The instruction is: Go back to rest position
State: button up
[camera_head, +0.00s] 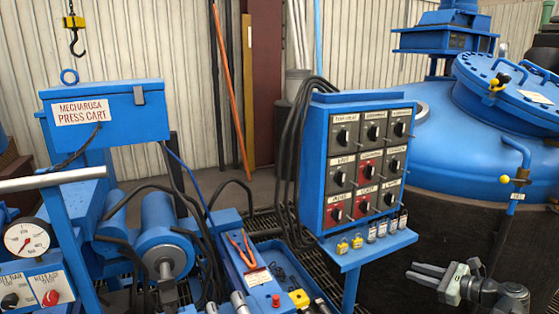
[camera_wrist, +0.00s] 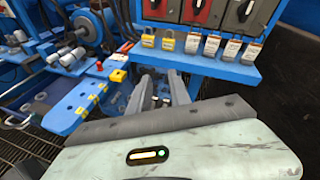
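My gripper (camera_head: 420,275) is at the lower right of the head view, in front of the dark base of the blue furnace vessel (camera_head: 432,150). Its two grey fingers point left. In the wrist view my gripper (camera_wrist: 160,90) shows its fingers apart with nothing between them. They are below the front edge of the control panel's shelf (camera_wrist: 218,68). The blue control panel (camera_head: 321,165) stands left of my gripper in the head view, with rows of black knobs on grey and red plates.
Yellow padlocks (camera_head: 342,246) and white-tagged locks (camera_head: 382,229) sit on the shelf. A press cart (camera_head: 125,97) with a gauge (camera_head: 27,238) stands at left. Red-handled pliers (camera_head: 242,250) lie on a blue surface. A yellow hook block (camera_head: 74,23) hangs at upper left.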

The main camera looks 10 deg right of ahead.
jog(key=w+a+f+n+g, duration=0.35)
jog(key=a+f+n, duration=0.2)
jog(key=a, duration=0.45)
jog(key=w+a+f+n+g, duration=0.2)
jog(key=a+f+n+g, duration=0.3)
jog(key=a, duration=0.5)
jog(key=s+a+f+n+g+h, duration=0.1)
jog(key=a+f+n+h, duration=0.1)
jog(key=a+n, duration=0.3)
jog(key=s+a+f+n+g+h, duration=0.1)
jog(key=a+f+n+g+h, duration=0.1)
jog(key=a+n, duration=0.3)
jog(key=s+a+f+n+g+h, duration=0.1)
jog(key=a+f+n+h, duration=0.1)
jog(key=a+n, duration=0.3)
jog(key=shift+s+a+f+n+g, duration=0.15)
jog(key=shift+a+f+n+g, duration=0.05)
jog(key=shift+a, duration=0.2)
jog(key=shift+s+a+f+n+g, duration=0.1)
jog(key=shift+a+f+n+g, duration=0.1)
jog(key=shift+a, duration=0.2)
jog(key=shift+s+a+r+n+h+p, duration=0.1)
jog(key=shift+a+r+n+h+p, duration=0.45)
jog(key=shift+a+r+p, duration=0.1)
notch_tip(320, 180, up, 22)
jog(key=p, duration=2.2)
jog(key=shift+d, duration=0.3)
